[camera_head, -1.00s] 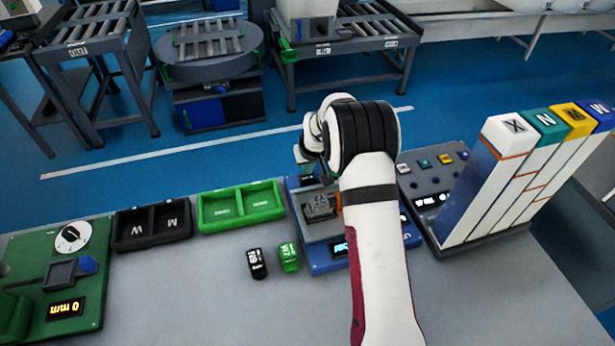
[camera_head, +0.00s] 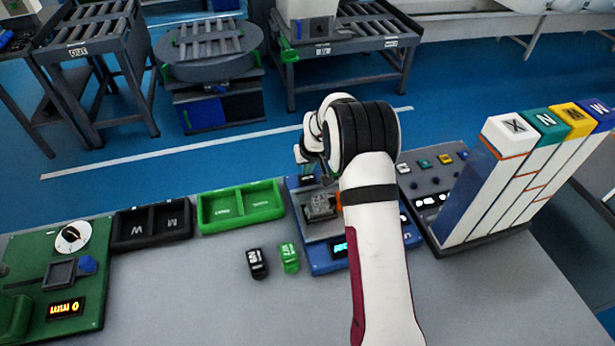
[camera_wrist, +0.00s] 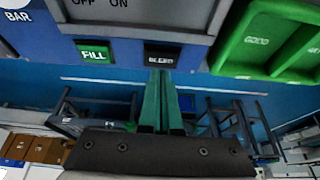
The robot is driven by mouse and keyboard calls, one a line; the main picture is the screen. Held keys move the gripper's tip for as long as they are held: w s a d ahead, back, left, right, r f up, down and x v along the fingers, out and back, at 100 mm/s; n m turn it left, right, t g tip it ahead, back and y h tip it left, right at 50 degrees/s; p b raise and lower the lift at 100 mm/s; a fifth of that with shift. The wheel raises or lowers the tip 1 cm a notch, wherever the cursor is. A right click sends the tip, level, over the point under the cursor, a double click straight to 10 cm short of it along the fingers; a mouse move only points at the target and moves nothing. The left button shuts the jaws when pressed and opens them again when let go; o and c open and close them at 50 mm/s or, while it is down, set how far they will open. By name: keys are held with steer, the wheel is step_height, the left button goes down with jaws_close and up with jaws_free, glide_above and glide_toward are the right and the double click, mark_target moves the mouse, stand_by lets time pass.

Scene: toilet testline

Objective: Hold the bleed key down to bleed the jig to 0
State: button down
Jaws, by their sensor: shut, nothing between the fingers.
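The black bleed key (camera_wrist: 162,55) sits on the jig's blue panel in the wrist view, left of the green tray. My gripper (camera_wrist: 162,74) is shut and empty, its green fingers together with their tips at the lower edge of the bleed key. I cannot tell whether they press it. The green fill key (camera_wrist: 93,51) is to the left of it. In the head view the blue jig (camera_head: 328,266) stands on the bench, partly hidden by my arm. Its cyan display (camera_head: 340,248) is partly covered and too small to read.
A green two-part tray (camera_head: 240,207) and a black tray (camera_head: 151,225) lie left of the jig. A black block (camera_head: 257,263) and a green block (camera_head: 289,258) stand in front. Tall coloured-top columns (camera_head: 497,180) rise at the right.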

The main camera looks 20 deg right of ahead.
mark_target(308, 179)
steer(key=shift+f, duration=0.3)
steer(key=shift+f, duration=0.6)
stand_by(1.4)
steer(key=shift+r, duration=3.2)
steer(key=s+a+r+m+g, duration=0.1)
steer(key=s+a+r, duration=0.1)
steer(key=s+r, duration=0.35)
steer(key=s+a+r+m+g+y, duration=0.1)
steer(key=s+a+r, duration=0.15)
steer(key=s, duration=0.65)
steer(key=s+a+r+m, duration=0.1)
steer(key=s+a+r, duration=0.1)
steer(key=s+r, duration=0.35)
steer(key=s+a+f+m+g, duration=0.1)
steer(key=s, duration=1)
steer(key=s+a+f+m+g, duration=0.1)
steer(key=s+a, duration=0.1)
steer(key=s, duration=0.9)
steer(key=shift+s+a+m+g+y, duration=0.2)
steer(key=shift+s+m+g+y, duration=0.1)
steer(key=shift+g+y, duration=0.1)
